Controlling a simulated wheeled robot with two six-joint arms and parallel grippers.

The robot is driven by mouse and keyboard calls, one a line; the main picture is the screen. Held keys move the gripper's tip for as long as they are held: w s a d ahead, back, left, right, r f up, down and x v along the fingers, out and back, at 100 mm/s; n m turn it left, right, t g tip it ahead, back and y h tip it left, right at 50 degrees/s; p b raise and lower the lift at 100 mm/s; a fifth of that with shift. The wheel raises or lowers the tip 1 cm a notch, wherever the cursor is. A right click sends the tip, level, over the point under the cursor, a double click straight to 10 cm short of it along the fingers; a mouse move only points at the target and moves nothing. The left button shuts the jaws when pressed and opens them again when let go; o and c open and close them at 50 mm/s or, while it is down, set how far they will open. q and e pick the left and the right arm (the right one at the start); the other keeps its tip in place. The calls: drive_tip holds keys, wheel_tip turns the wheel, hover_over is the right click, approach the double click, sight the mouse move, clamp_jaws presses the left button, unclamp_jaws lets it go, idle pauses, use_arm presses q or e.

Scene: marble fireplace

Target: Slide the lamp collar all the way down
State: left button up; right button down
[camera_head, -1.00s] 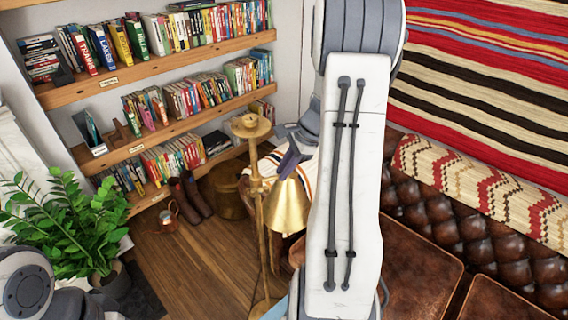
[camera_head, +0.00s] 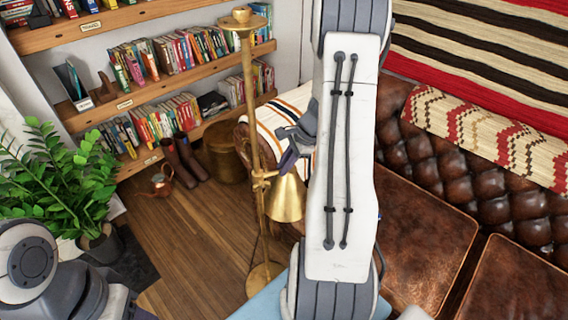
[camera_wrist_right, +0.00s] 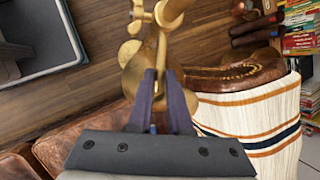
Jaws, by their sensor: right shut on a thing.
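The brass floor lamp stands upright on a round base (camera_head: 265,281), with a tall pole (camera_head: 248,95) and a small cup-like top. Its collar (camera_head: 262,178) sits well down the pole, with bare pole below it and the base farther down. The cone-shaped brass shade (camera_head: 286,199) hangs from the collar, on its right. My right gripper (camera_head: 287,160) is at the shade and collar, partly hidden by my own arm. In the right wrist view its two dark fingers (camera_wrist_right: 161,78) are shut on the brass collar part (camera_wrist_right: 140,72). My left gripper is out of view.
A leather sofa (camera_head: 430,235) stands close on the right, with a striped throw (camera_head: 290,110) behind the lamp. A potted plant (camera_head: 60,190) stands at left. Bookshelves (camera_head: 150,75) line the back wall. Wooden floor (camera_head: 195,235) left of the lamp is clear.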

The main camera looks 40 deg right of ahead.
drive_tip(key=shift+s+f, duration=0.15)
drive_tip(key=shift+f, duration=0.1)
drive_tip(key=c, duration=0.8)
unclamp_jaws()
drive_tip(key=shift+f, duration=0.1)
drive_tip(key=shift+c, duration=0.2)
drive_tip(key=shift+r, duration=0.3)
drive_tip(key=v, duration=1)
drive_tip(key=shift+p, duration=0.35)
